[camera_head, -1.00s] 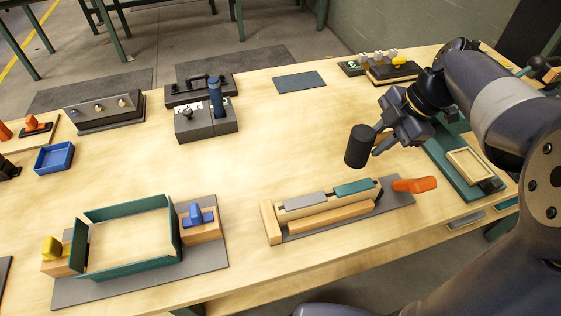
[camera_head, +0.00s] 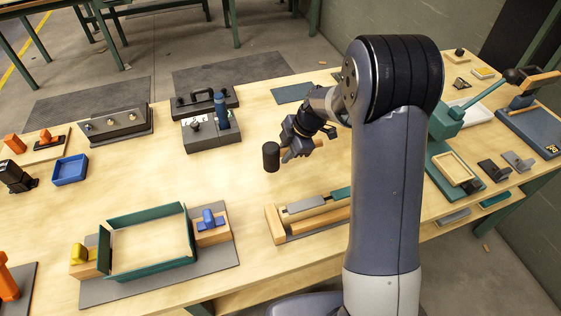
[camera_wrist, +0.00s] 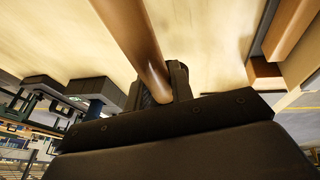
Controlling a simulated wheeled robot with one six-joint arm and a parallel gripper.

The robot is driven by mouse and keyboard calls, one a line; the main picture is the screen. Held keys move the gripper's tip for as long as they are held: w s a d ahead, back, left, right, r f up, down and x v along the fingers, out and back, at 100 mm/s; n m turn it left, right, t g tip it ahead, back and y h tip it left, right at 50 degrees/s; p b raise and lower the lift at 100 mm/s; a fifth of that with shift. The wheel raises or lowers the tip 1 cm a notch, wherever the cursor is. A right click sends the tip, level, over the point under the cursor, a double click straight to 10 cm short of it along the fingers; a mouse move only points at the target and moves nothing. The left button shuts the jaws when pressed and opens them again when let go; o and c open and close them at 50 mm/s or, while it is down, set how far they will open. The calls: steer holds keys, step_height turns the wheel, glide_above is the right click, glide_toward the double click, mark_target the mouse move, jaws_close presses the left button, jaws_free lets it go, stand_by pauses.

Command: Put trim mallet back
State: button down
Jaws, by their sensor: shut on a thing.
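The trim mallet has a black cylindrical head (camera_head: 271,157) and a wooden handle (camera_head: 287,154). My gripper (camera_head: 297,150) is shut on the handle and holds the mallet above the middle of the bench, with the head on the left. In the wrist view the brown handle (camera_wrist: 143,45) runs upward from my gripper (camera_wrist: 165,88). The mallet's head is not visible in that view. Which place belongs to the mallet cannot be told from these frames.
A wooden-railed fixture (camera_head: 310,213) lies in front, partly hidden by my arm. A green-walled frame (camera_head: 150,270) is front left. A grey block with a blue post (camera_head: 212,136) stands behind left. A blue tray (camera_head: 70,170) is far left. Bare bench top lies between them.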

step_height(320, 180, down, 4)
steer(key=shift+f+p, duration=0.1)
steer(key=shift+p, duration=0.3)
steer(key=shift+f+b, duration=0.25)
steer(key=shift+b, duration=0.05)
steer(key=c, duration=1.2)
jaws_free()
steer(key=shift+c, duration=0.2)
steer(key=shift+d+r, duration=0.1)
steer(key=shift+r, duration=0.3)
steer(key=b+v, duration=0.1)
steer(key=v, duration=1)
steer(key=shift+d+r, duration=0.15)
steer(key=shift+r, duration=0.1)
